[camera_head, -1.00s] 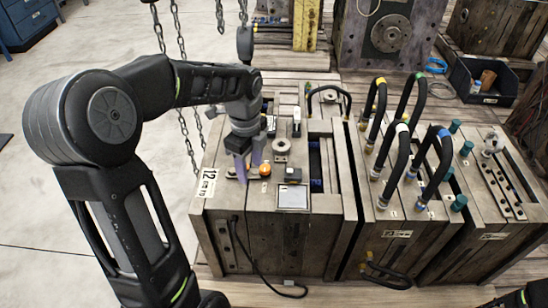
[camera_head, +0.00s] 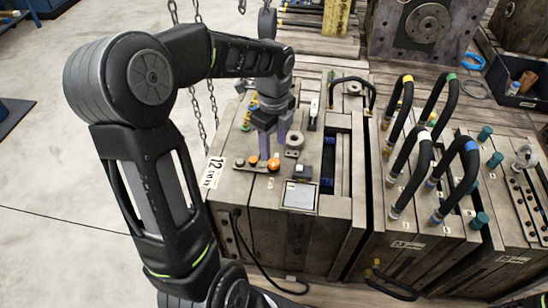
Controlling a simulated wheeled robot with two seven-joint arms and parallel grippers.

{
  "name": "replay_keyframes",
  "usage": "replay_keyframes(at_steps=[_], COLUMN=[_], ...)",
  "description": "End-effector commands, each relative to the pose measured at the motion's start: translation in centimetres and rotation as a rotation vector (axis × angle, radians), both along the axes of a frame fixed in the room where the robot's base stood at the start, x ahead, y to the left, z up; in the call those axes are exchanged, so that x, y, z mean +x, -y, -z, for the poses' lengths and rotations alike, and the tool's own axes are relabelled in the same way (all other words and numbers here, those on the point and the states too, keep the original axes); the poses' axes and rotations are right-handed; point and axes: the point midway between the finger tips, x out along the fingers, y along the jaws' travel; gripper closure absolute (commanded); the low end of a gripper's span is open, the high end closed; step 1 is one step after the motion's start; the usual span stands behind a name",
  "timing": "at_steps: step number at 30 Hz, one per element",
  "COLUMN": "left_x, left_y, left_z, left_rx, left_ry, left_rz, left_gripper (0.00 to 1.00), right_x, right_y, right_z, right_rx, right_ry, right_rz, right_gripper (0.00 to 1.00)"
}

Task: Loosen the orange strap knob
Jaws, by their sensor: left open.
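The orange strap knob (camera_head: 273,165) sits on a small metal strap (camera_head: 241,163) on the top front of the left mould block. My right gripper is not in view.
A grey plate (camera_head: 300,196) lies in front. Looped black hoses (camera_head: 408,170) rise from the middle mould. Chains hang behind my left arm.

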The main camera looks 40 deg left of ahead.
Motion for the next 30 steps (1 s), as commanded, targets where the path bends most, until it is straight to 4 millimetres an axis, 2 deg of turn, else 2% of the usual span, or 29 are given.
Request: replay_keyframes(at_steps=[1, 6, 12, 21, 30], left_x=[-0.1, -0.1, -0.1, 0.0, 0.0], left_y=[0.0, 0.1, 0.0, 0.0, 0.0], left_z=[1.1, 3.8, 5.8, 5.9, 5.9], left_rx=[-0.002, -0.002, -0.001, -0.001, -0.001], left_ry=[-0.005, -0.005, -0.002, -0.001, -0.001], left_rz=[0.000, 0.000, 0.000, -0.001, 0.000], left_gripper=[0.50, 0.50, 0.50, 0.50, 0.73], right_x=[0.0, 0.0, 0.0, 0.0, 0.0], right_y=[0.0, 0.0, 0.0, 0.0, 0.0], right_z=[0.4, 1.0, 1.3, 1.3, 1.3], right_rx=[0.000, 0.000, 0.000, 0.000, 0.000], right_ry=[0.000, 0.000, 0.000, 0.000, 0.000], right_rz=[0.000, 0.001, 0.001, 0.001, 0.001], right_gripper=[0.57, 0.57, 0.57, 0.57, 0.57])
